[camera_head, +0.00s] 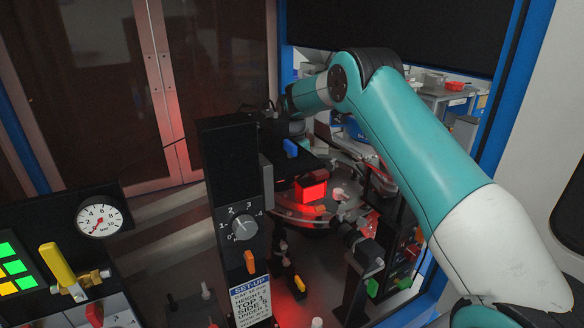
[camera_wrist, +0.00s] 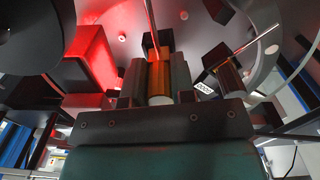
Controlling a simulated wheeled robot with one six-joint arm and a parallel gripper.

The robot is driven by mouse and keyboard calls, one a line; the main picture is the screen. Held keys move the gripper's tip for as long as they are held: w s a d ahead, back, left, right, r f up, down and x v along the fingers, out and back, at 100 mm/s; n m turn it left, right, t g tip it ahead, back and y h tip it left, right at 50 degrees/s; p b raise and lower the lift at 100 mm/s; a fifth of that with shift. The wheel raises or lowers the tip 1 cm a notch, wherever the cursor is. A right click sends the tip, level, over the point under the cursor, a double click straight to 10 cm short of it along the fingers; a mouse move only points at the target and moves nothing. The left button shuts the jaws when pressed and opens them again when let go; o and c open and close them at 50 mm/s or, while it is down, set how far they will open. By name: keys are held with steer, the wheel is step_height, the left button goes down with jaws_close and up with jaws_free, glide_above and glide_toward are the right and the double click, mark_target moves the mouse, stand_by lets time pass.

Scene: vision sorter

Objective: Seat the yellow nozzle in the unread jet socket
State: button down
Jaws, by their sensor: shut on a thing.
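In the wrist view my gripper (camera_wrist: 157,80) is shut on an amber-yellow cylinder with a pale lower end, which I take for the yellow nozzle (camera_wrist: 159,76). A thin metal rod shows above the nozzle, in line with it. I cannot tell which spot is the unread jet socket.
A black column with a numbered dial (camera_head: 244,228) and a setup card (camera_head: 251,301) stands in front. A red-lit box (camera_head: 311,188) sits over the round sorter area. At left are a pressure gauge (camera_head: 100,220) and a yellow valve lever (camera_head: 57,265).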

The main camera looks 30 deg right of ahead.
steer(key=shift+f+b, duration=0.35)
steer(key=shift+f, duration=0.4)
steer(key=shift+c, duration=2.4)
jaws_free()
steer(key=shift+r+p, duration=2.75)
steer(key=shift+r, duration=1.35)
